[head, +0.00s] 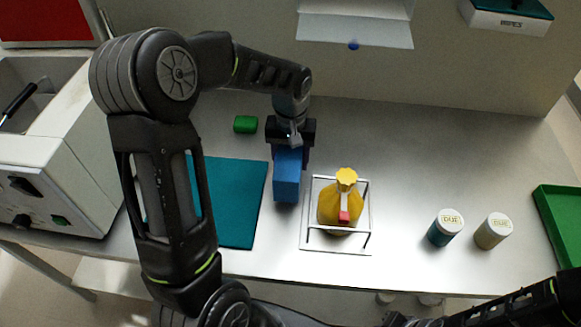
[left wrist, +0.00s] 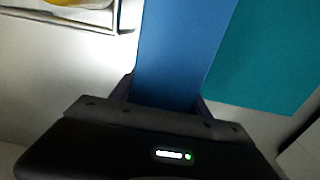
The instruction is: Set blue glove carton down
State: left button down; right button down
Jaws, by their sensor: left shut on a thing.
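The blue glove carton (head: 286,188) is a tall blue box in the middle of the head view, between a teal mat and a wire stand. My left gripper (head: 289,150) is shut on its upper part, with the fingers at its two sides. The carton (left wrist: 180,50) also fills the middle of the left wrist view, between the fingers of my left gripper (left wrist: 165,98). I cannot tell whether its bottom touches the bench. My right gripper is not in view; only part of my right arm shows at the lower right.
The teal mat (head: 235,205) lies left of the carton. The wire stand (head: 304,242) with a yellow flask (head: 341,203) is close on its right. A green block (head: 245,124) lies behind. Two jars (head: 446,228) (head: 493,231) and a green tray (head: 562,225) are further right.

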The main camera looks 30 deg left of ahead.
pick_arm(q)
jog(key=shift+f, duration=1.85)
jog(key=shift+f, duration=0.1)
jog(key=c, duration=0.5)
grip_release()
notch_tip(320, 180, up, 12)
jog(key=shift+r, duration=0.1)
